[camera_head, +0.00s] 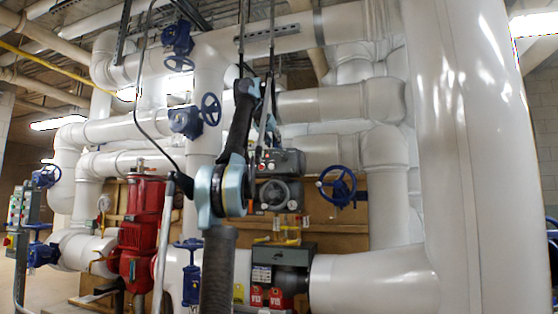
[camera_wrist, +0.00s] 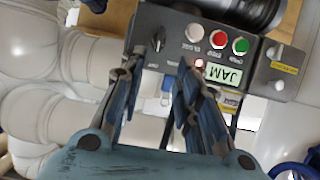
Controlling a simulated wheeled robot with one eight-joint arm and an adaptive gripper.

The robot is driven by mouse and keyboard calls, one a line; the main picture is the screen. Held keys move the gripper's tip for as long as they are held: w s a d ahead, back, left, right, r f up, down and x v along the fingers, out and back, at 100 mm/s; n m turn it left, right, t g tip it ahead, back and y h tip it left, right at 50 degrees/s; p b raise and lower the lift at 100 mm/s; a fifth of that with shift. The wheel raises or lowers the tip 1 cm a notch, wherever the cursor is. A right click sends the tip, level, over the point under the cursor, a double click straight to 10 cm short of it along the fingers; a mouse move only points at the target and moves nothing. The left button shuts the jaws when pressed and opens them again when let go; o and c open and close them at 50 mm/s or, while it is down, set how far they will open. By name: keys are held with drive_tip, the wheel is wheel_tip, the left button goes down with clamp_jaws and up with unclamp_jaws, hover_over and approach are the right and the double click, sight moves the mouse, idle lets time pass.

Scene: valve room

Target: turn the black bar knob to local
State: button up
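In the wrist view a grey control box (camera_wrist: 180,25) fills the top middle, tilted in the picture. A small dark upright shape (camera_wrist: 158,40) on its face, left of the buttons, looks like the black bar knob; its marks cannot be read. My gripper (camera_wrist: 157,68) is open, its two fingers apart and pointing at the box. The knob shape lies above the gap between the fingertips; I cannot tell whether either touches it. In the head view the box (camera_head: 288,160) is partly behind my arm, and the knob cannot be made out.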

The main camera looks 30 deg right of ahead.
sight(282, 156)
drive_tip(key=x, duration=1.3)
drive_tip(key=shift+w+d+f, duration=0.1)
drive_tip(key=shift+d+f, duration=0.05)
clamp_jaws()
